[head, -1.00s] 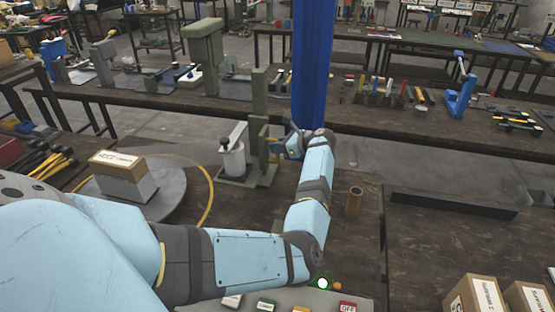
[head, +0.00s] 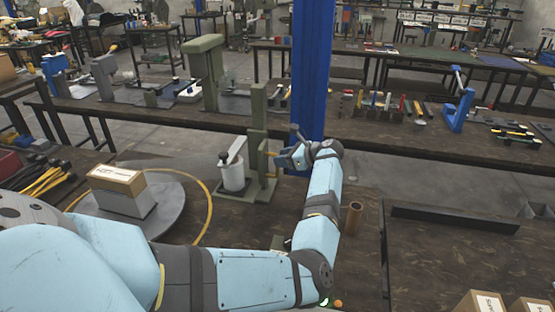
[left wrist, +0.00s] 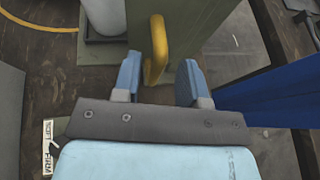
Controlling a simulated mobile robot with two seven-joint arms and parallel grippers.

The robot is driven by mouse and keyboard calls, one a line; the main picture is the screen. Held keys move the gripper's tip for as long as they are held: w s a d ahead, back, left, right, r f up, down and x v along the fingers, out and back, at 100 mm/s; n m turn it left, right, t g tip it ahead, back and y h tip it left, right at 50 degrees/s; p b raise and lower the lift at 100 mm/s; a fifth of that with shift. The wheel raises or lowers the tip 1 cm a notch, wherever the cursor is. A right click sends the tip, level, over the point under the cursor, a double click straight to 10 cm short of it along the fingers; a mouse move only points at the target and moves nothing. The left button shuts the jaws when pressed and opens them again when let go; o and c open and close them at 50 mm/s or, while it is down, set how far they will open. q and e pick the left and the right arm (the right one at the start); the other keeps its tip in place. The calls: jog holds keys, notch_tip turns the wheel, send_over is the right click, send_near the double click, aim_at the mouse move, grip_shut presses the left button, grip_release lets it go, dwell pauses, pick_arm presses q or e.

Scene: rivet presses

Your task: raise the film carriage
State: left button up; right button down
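The film carriage holds a white film roll (head: 232,177) low beside a green mast (head: 258,130) in the head view. The roll's lower end also shows at the top of the left wrist view (left wrist: 105,18). A yellow handle (left wrist: 156,48) sticks out from the green carriage block (left wrist: 185,25) in the left wrist view. My left gripper (left wrist: 160,80) is open, its two blue fingers on either side of the handle's line. The handle appears just beyond the fingertips, and no contact is clear. In the head view my left gripper (head: 287,155) is right of the mast. My right gripper is out of view.
A turntable (head: 165,215) with a box (head: 116,182) on it stands left of the mast. A blue column (head: 311,70) rises close behind my left wrist. A brown tube (head: 354,218) stands right of my forearm. Cartons (head: 478,302) lie at the bottom right.

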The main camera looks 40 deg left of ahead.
pick_arm(q)
jog(key=b+v, duration=0.1)
jog(key=v, duration=1)
jog(key=shift+r, duration=0.25)
jog(key=shift+w+d, duration=0.1)
jog(key=shift+d, duration=0.05)
